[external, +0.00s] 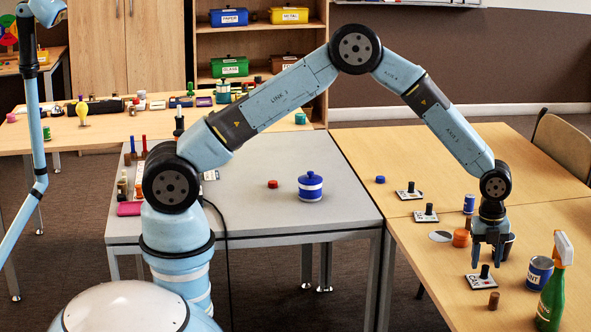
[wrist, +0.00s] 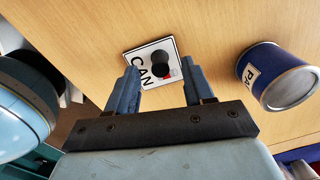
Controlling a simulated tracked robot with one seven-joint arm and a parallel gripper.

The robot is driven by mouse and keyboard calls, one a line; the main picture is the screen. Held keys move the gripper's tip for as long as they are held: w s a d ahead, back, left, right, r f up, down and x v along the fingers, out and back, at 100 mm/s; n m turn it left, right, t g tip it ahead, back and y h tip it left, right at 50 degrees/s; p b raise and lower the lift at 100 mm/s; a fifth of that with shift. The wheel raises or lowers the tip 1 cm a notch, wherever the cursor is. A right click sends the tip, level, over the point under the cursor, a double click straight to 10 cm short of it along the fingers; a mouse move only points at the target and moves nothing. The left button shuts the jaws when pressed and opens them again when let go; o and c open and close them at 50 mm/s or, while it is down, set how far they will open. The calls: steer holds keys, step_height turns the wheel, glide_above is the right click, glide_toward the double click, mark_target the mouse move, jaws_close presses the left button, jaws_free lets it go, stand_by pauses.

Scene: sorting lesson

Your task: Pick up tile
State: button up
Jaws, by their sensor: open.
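A white tile (external: 474,283) with a black knob stands near the front of the right wooden table. In the wrist view, a white tile (wrist: 139,58) lettered "CAN" lies beyond my fingertips, its dark knob roughly between them. My gripper (external: 489,262) points down over the right table, open and empty, apparently just above that front tile. It also shows in the wrist view (wrist: 162,75), with a clear gap between its fingers. Two similar tiles lie farther back, one in the middle (external: 425,217) and one behind it (external: 408,195).
A blue paint can (external: 538,275) and a green spray bottle (external: 551,300) stand right of the tile; the can also shows in the wrist view (wrist: 290,75). A brown cylinder (external: 493,301) is in front. An orange object (external: 461,238) stands behind left. A blue jar (external: 311,187) stands on the grey table.

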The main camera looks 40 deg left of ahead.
mark_target(482, 276)
step_height(482, 276, down, 2)
steer(key=shift+f, duration=0.25)
jaws_close()
stand_by(0.4)
